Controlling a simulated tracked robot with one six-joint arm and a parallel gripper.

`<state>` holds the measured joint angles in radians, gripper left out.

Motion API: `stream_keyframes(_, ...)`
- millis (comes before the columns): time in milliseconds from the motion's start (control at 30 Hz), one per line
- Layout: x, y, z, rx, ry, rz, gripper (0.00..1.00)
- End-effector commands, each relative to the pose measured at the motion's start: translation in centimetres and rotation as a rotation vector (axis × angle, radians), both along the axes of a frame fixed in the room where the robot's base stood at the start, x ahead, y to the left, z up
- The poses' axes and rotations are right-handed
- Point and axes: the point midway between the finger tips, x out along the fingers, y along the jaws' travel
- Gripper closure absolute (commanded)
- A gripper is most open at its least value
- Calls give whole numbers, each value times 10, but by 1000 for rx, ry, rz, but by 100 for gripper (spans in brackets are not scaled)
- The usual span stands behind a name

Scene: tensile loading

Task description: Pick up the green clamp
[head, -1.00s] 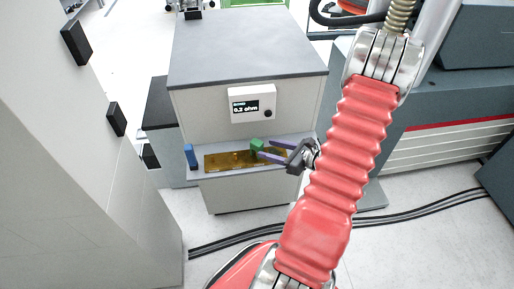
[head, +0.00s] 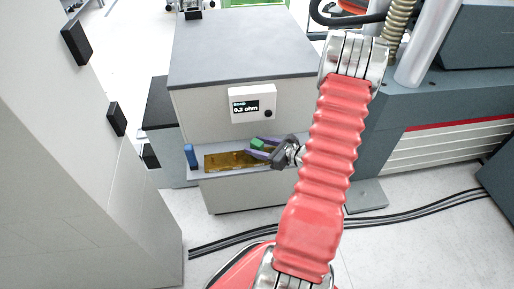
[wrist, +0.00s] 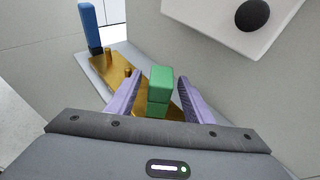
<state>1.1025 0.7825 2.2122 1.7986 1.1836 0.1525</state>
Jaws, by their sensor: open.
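The green clamp (wrist: 160,84) is a small green block standing on a gold-brown plate (wrist: 104,66) in the wrist view. It also shows in the head view (head: 257,144), partly covered by my gripper. My gripper (wrist: 158,88) is open, with one purple finger to the left of the clamp and one to its right. I see small gaps between the fingers and the clamp. In the head view my gripper (head: 262,147) reaches in from the right at the shelf.
The plate lies on a grey shelf (head: 196,174) of a cabinet with a dark top (head: 245,50). A blue block (head: 190,156) stands at the shelf's left end. A meter box (head: 252,103) reading 0.2 ohm overhangs the shelf. Black cables (head: 400,214) run along the floor.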

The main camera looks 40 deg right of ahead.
Motion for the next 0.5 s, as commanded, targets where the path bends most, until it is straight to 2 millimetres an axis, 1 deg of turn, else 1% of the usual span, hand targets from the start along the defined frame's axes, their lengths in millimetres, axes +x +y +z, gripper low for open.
stream_keyframes(200, 27, 6, -9, 0, 0, 3, 53)
stream_keyframes(300, 36, 7, -12, 1, 0, 2, 53)
stream_keyframes(500, 39, 7, -13, 0, 0, -1, 53)
